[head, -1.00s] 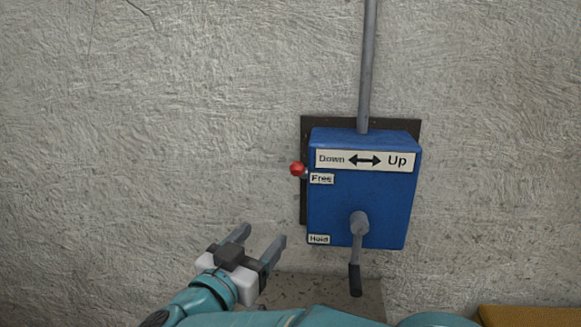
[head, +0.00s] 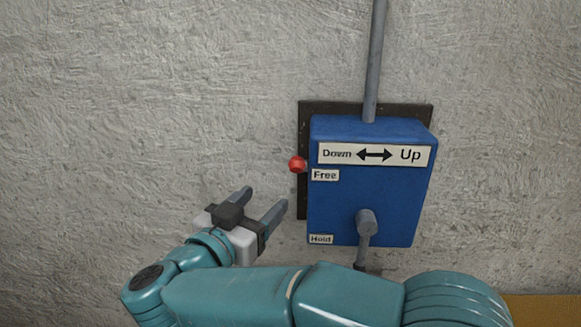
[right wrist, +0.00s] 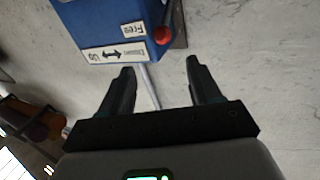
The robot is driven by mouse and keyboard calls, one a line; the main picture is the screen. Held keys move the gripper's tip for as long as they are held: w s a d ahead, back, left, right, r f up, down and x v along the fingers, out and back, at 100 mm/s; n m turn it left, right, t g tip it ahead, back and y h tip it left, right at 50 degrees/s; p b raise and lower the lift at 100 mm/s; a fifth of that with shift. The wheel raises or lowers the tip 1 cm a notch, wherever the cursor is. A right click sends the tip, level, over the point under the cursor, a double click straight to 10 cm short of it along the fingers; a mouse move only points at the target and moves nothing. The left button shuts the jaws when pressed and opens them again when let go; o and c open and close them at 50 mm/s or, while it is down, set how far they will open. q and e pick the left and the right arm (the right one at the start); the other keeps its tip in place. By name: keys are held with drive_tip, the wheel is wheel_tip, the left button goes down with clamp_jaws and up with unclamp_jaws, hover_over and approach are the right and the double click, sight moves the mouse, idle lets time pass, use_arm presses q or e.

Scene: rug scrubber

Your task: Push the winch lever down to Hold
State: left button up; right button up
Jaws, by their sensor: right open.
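The blue winch box (head: 375,190) is on the wall, with a "Down/Up" label on top. The winch lever's red knob (head: 297,164) sticks out at its left side beside the "Free" label (head: 325,175); the "Hold" label (head: 320,239) is lower down. My right gripper (head: 264,201) is open and empty, below and left of the red knob, apart from it. In the right wrist view the red knob (right wrist: 163,36) shows beyond the open fingers (right wrist: 160,75), with the blue box (right wrist: 105,20) beside it. My left gripper is not in view.
A grey crank (head: 367,225) sticks out of the box front; my arm hides its lower end. A grey pole (head: 375,60) rises from the box top. The wall left of the box is bare. A yellow-brown surface (head: 545,308) shows at the lower right.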

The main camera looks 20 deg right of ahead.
sight(292, 170)
drive_tip(key=p+x, duration=0.2)
drive_tip(key=x, duration=1)
drive_tip(key=shift+w+f, duration=0.1)
drive_tip(key=shift+f, duration=0.05)
drive_tip(key=shift+w+f+p, duration=0.1)
drive_tip(key=shift+w+p, duration=0.2)
drive_tip(key=shift+w, duration=0.2)
drive_tip(key=shift+s+d, duration=0.15)
drive_tip(key=shift+s, duration=0.15)
drive_tip(key=shift+w, duration=0.15)
clamp_jaws()
